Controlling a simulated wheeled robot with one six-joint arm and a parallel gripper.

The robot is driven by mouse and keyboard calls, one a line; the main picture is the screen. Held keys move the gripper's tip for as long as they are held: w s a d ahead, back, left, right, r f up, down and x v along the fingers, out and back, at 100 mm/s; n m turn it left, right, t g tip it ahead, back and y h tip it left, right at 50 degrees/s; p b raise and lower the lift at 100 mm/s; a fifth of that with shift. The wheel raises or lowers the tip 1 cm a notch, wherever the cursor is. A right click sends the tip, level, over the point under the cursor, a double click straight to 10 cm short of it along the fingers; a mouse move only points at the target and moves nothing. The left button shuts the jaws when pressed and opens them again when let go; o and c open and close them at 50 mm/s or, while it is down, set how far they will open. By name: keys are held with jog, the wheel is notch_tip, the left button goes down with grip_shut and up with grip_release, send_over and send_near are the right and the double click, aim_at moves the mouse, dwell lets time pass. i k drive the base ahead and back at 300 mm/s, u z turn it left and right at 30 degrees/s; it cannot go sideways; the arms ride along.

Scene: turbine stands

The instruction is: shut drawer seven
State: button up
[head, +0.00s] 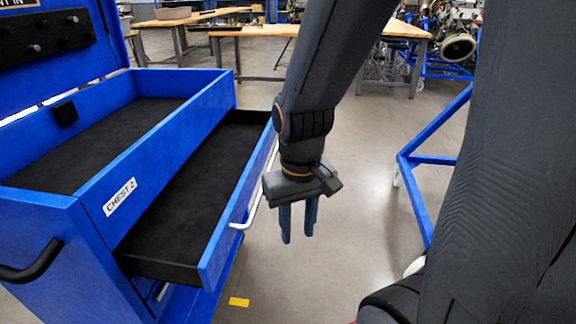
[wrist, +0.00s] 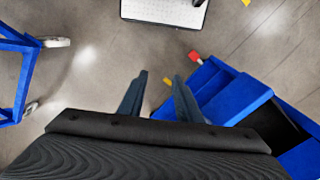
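A blue tool chest labelled CHEST 2 (head: 122,197) stands at the left of the head view. One drawer (head: 226,225) is pulled out toward the right; its black-lined inside looks empty. No drawer number is readable, so I cannot tell whether it is drawer seven. A pale bar handle (head: 259,195) runs along its front. My gripper (head: 298,236) points down just right of the drawer front and handle, apparently apart from them. Its two fingers are spread with nothing between them, as the wrist view also shows (wrist: 160,78).
Blue frame legs (head: 418,190) stand at the right; blue framing on casters (wrist: 15,75) shows left in the wrist view. A pale tray-like object (wrist: 165,12) is at its top. A yellow floor mark (head: 239,302) lies below the drawer. Workbenches (head: 262,31) stand behind. Floor right of the drawer is clear.

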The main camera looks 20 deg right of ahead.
aim_at(186, 236)
jog(key=z, duration=1.45)
jog(key=k, duration=1.1)
jog(key=u, duration=1.2)
jog(key=i, duration=1)
